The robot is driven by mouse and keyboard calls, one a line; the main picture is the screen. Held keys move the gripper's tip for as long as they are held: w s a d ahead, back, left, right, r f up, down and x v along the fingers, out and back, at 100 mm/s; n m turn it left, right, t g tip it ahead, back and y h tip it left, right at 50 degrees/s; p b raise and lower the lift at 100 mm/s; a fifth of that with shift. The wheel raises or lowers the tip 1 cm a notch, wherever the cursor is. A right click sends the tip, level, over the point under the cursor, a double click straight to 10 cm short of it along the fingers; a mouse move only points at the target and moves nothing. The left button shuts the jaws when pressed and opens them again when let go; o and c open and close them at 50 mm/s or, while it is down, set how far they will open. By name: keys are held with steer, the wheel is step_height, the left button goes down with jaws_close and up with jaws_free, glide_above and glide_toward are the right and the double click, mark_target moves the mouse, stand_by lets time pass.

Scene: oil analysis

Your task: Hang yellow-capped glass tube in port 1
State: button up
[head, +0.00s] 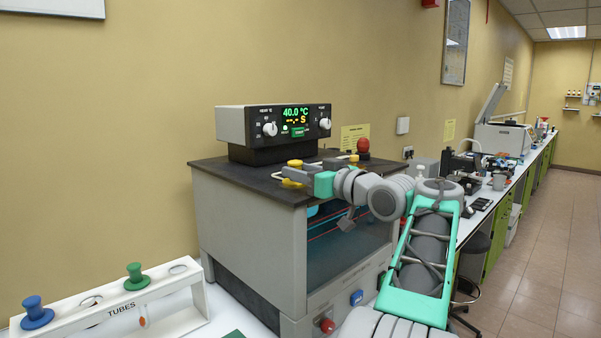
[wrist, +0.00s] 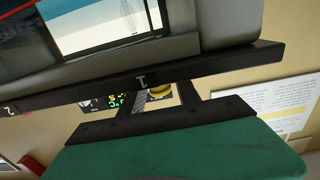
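My gripper (head: 302,177) is over the front left of the bath's dark top (head: 250,182), pointing left. A yellow cap (head: 291,184) shows at its fingertips, near the top's front edge. The wrist view is upside down; there a yellow piece (wrist: 160,90) shows between the two dark fingers, beside the "1" mark on the bath's dark edge (wrist: 225,62). That edge hides the fingertips, so I cannot tell whether they grip the cap. The port opening and the glass tube's body cannot be made out clearly.
More yellow pieces (head: 353,158) and a red knob (head: 363,146) are on the bath top. The control box (head: 275,125) stands behind, reading 40.0 °C. At lower left, a white tube rack (head: 180,310) holds a blue-capped (head: 36,312) and a green-capped tube (head: 136,276).

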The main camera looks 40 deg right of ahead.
steer(key=shift+o, duration=1.2)
steer(key=shift+s, duration=0.15)
steer(key=s+b, duration=0.1)
steer(key=s, duration=0.6)
steer(key=shift+s, duration=0.3)
steer(key=shift+d, duration=0.15)
